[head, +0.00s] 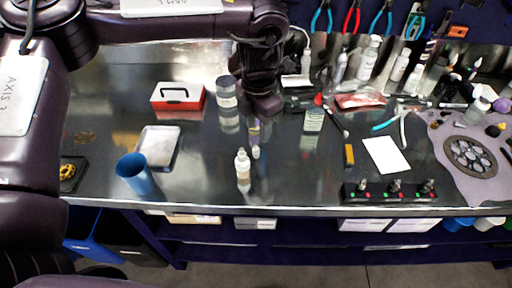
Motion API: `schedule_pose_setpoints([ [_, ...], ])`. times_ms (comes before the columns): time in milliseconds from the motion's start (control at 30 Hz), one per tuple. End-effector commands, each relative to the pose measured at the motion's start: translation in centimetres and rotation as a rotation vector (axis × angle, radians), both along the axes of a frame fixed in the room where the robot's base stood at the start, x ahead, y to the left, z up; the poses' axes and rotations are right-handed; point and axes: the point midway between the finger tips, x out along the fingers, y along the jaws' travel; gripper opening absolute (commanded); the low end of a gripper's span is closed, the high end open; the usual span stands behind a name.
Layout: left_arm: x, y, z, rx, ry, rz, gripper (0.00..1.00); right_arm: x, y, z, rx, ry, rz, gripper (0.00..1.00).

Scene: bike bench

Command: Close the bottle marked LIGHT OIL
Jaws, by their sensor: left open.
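A small white bottle with a narrow nozzle top (243,170) stands upright near the front edge of the bench. A small pale piece, perhaps a cap (256,152), is just behind and to its right. A white bottle with a dark top (227,92) stands farther back on the left. The labels are too small to read, so I cannot tell which says LIGHT OIL. My left gripper (262,118) points down behind the nozzle bottle, open, apart from it; its fingertips are hard to make out. My right gripper is not in view.
A red and white box (177,96), a grey tray (159,146) and a blue cup (137,175) are on the left. A white card (385,155), a switch strip (390,191) and pliers (398,122) are on the right. Several bottles line the back right.

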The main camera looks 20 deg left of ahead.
Motion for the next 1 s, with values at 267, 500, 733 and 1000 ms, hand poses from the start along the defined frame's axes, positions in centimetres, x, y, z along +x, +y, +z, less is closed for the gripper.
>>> schedule_pose_setpoints([
  [267, 0.0, 0.1, -2.5, 0.001, 0.002, 0.000, 0.43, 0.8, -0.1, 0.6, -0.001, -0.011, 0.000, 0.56],
  [500, 0.0, 0.0, -2.6, 0.001, 0.001, 0.000, 0.43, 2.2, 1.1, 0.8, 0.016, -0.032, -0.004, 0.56],
  [733, 0.3, 0.3, -5.1, 0.003, 0.005, 0.000, 0.43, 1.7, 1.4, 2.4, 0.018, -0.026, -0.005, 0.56],
  [1000, 0.4, 0.3, -7.7, 0.001, 0.002, 0.001, 0.43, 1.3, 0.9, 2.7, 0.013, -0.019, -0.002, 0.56],
])
